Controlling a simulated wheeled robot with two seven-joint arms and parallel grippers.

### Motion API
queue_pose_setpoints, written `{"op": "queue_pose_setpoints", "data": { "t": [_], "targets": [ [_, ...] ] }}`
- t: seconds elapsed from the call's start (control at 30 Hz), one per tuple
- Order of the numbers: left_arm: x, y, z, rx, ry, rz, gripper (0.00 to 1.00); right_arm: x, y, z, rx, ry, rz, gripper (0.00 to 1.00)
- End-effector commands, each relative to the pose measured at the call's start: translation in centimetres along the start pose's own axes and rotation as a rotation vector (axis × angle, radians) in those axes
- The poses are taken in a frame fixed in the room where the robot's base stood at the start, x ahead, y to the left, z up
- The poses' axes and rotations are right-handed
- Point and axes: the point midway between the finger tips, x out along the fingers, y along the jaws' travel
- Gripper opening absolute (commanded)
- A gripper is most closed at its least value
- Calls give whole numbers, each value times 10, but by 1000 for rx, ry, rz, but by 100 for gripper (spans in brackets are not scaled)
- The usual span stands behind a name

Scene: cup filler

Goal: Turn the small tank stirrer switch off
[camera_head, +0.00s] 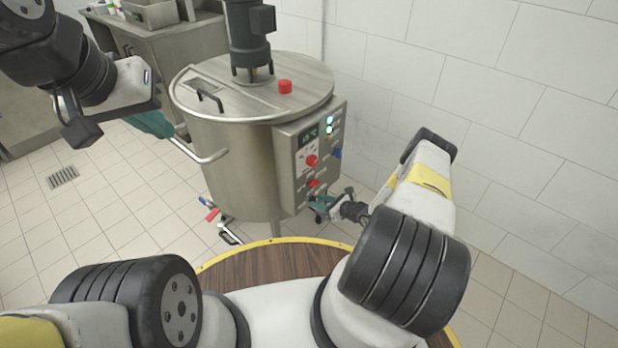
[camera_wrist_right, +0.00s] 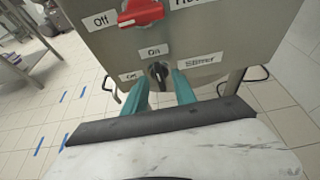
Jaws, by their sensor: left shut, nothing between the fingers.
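The small tank (camera_head: 235,160) is a steel vessel with a control box (camera_head: 310,150) on its right side. In the right wrist view the stirrer switch (camera_wrist_right: 159,72) is a small black knob beside a "Stirrer" label, with "On" above and "Off" at left. It looks roughly upright, toward "On". My right gripper (camera_wrist_right: 161,76) is open, its teal fingertips on either side of the knob, with gaps visible; I cannot tell whether they touch it. It also shows below the box in the head view (camera_head: 320,207). My left gripper (camera_head: 152,124) is shut and empty, left of the tank.
A red knob (camera_wrist_right: 140,12) with an "Off" label sits just above the stirrer switch. A handle (camera_head: 205,155) sticks out from the tank's left, near my left gripper. A tiled wall (camera_head: 450,70) stands close on the right. A steel counter (camera_head: 160,40) is at back left.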

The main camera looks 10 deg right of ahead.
Motion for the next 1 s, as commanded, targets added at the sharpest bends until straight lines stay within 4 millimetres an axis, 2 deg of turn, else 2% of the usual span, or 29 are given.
{"op": "queue_pose_setpoints", "data": {
  "t": [0.13,0.4,0.43,0.6,1.0],
  "targets": [
    [0,0,0,0,0,0,0,12,0,0,0,-1,1,33],
    [0,0,0,0,0,0,0,14,0,0,0,0,0,33],
    [0,0,0,0,0,0,0,14,0,0,0,0,0,31],
    [0,0,0,0,0,0,0,14,0,0,0,0,0,0],
    [0,0,0,0,0,0,0,14,0,0,-23,-1,-11,0]
  ]
}}
